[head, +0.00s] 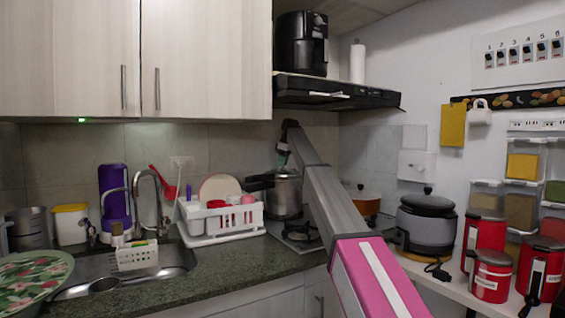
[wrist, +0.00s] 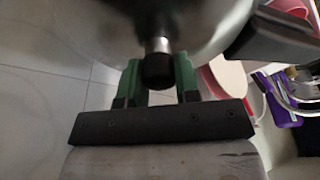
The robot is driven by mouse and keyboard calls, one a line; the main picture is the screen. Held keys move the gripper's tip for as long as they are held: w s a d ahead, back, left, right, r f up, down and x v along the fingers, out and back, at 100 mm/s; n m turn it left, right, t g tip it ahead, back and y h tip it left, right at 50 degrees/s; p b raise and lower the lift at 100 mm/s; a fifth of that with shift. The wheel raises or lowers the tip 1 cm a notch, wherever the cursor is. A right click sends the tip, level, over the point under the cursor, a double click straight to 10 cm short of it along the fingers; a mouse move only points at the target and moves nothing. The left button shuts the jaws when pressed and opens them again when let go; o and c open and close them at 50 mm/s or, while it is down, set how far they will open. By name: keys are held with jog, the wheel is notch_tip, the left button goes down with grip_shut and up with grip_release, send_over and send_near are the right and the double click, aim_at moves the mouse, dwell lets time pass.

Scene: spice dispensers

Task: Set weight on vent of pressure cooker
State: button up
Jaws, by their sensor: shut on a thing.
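The pressure cooker (head: 287,196) is a steel pot with a dark handle pointing left. It stands on the stove, partly hidden by my arm. Its shiny lid (wrist: 205,22) fills the top of the wrist view, with a black handle (wrist: 275,38) at right. My gripper (wrist: 158,72) has green fingers, shut on the weight (wrist: 158,71), a small black-ended piece with a bright metal section towards the lid. In the head view my gripper (head: 283,158) is small, just above the cooker's top. The vent is hidden, and I cannot tell whether the weight touches it.
A white dish rack (head: 222,226) stands left of the cooker. An orange pan (head: 363,201) and a grey rice cooker (head: 426,222) stand to the right. The black range hood (head: 338,92) hangs above the stove.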

jog(key=shift+f, duration=0.15)
jog(key=o, duration=1.1)
